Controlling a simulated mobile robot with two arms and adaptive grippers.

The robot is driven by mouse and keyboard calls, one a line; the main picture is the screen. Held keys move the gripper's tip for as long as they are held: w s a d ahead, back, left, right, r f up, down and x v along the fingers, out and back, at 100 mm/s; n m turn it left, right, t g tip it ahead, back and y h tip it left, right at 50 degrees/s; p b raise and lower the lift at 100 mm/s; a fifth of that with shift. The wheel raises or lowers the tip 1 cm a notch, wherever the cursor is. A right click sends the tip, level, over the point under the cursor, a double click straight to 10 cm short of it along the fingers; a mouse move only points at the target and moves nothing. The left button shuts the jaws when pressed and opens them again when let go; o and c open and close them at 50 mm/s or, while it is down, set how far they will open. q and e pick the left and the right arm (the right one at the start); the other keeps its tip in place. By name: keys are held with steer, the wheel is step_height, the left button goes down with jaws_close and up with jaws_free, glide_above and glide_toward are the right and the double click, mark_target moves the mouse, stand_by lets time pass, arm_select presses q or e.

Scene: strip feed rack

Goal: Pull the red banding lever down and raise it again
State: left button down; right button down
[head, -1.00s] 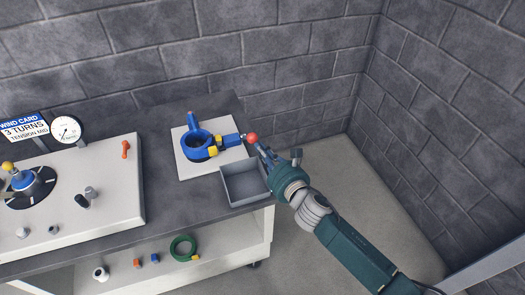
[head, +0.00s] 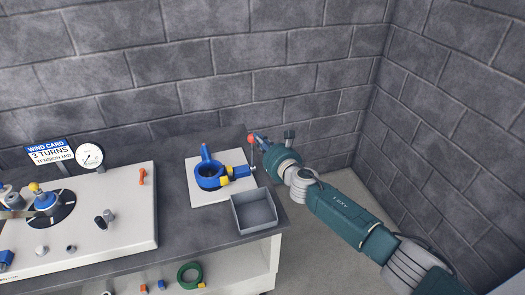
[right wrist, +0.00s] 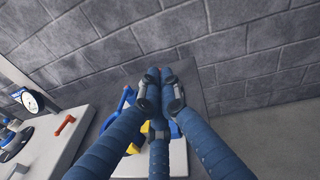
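The red banding lever has a red ball knob (head: 250,139) on a thin rod, beside the blue ring-shaped banding fixture (head: 210,177) on a white plate. In the head view the rod stands about upright, with the ball at its top. My right gripper (head: 259,142) is right at the ball, on its right side; whether they touch is unclear. In the right wrist view its blue fingers (right wrist: 160,76) come together at the tips and look shut, with nothing seen between them. The ball is hidden there. My left gripper is out of view.
A grey open tray (head: 256,228) stands in front of the fixture, near the bench's right end. A white panel (head: 115,228) with an orange handle (head: 142,177) and a gauge (head: 89,156) lies to the left. A block wall stands behind.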

steer(key=shift+w+a+r, duration=0.1)
steer(key=shift+w+a, duration=0.05)
steer(key=shift+w, duration=0.4)
steer(key=shift+r, duration=0.1)
